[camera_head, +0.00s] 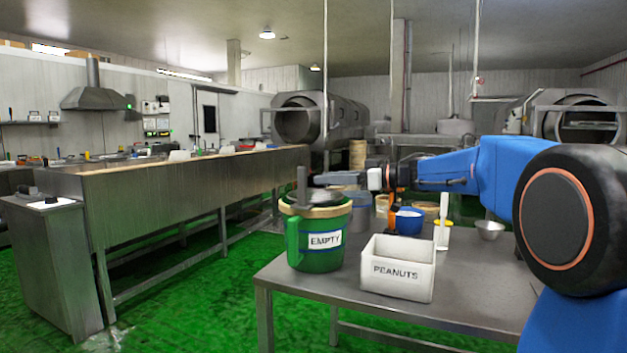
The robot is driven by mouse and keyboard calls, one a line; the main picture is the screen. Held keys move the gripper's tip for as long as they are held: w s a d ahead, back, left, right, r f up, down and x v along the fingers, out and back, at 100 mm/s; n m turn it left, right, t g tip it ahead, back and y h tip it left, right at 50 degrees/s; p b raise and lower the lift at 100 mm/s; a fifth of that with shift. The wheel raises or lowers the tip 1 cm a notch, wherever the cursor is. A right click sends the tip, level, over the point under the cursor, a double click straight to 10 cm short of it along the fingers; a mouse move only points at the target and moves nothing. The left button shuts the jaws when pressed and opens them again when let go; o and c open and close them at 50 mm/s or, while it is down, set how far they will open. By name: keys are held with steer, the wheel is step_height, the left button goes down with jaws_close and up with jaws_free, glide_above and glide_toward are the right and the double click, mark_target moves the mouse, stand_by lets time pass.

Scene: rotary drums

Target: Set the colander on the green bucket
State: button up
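The green bucket (297,243), labelled EMPTY, stands upright at the table's left end. My arm reaches in from the right, and my gripper (312,182) is over the bucket, at the dark thing. The fingers are small and dark, so I cannot see whether they are shut on it.
A white PEANUTS box (397,283) stands right of the bucket. Behind are a grey bucket (360,213), a blue container (408,222), a white upright tool (443,225) and a metal bowl (489,229). The front right of the table (480,285) is clear.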

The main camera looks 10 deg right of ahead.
steer(key=f+v, duration=0.1)
steer(key=v, duration=0.8)
steer(key=shift+s+d+r, duration=0.15)
steer(key=shift+d+r, duration=0.1)
steer(key=shift+r, duration=0.25)
